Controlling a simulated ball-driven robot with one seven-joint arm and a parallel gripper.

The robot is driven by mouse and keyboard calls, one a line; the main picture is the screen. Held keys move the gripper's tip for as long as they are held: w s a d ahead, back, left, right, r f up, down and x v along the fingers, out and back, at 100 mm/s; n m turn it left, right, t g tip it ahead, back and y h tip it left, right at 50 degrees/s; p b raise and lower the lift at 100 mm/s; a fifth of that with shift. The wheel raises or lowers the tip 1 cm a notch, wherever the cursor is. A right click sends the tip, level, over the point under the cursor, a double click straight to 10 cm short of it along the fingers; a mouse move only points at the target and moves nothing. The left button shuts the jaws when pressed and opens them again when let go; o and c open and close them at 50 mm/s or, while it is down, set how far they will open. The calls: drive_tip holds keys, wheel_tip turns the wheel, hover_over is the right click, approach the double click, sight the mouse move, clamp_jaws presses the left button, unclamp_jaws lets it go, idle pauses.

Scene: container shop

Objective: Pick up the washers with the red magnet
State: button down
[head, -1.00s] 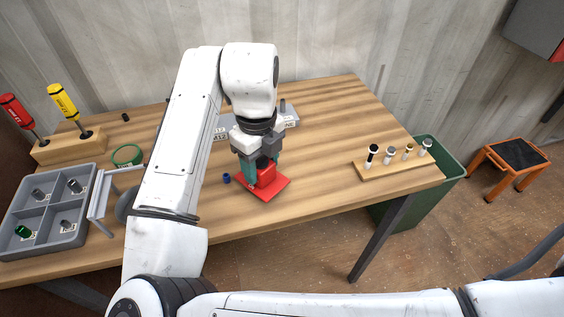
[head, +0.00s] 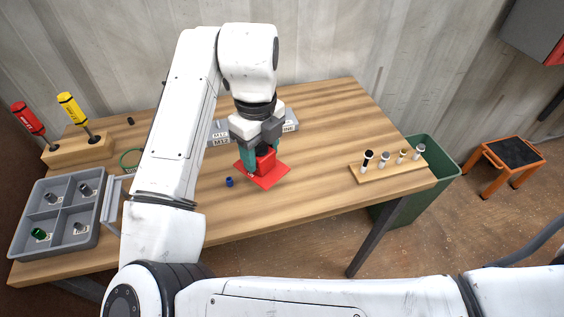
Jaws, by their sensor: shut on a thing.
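My gripper (head: 256,157) points down over the middle of the table. Its teal fingers are shut on the red magnet (head: 266,160), a red block. The magnet is directly over a red mat (head: 268,179) lying flat on the table; I cannot tell whether it touches the mat. I cannot make out any washers; the gripper and magnet hide part of the mat.
A small blue piece (head: 229,182) lies just left of the mat. A grey divided tray (head: 57,214) and a screwdriver block (head: 78,151) stand at the left. A wooden rack (head: 390,171) stands at the right. The table (head: 300,205) front is clear.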

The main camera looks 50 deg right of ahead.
drive_tip(key=shift+r+p, duration=2.15)
drive_tip(key=shift+r, duration=1.05)
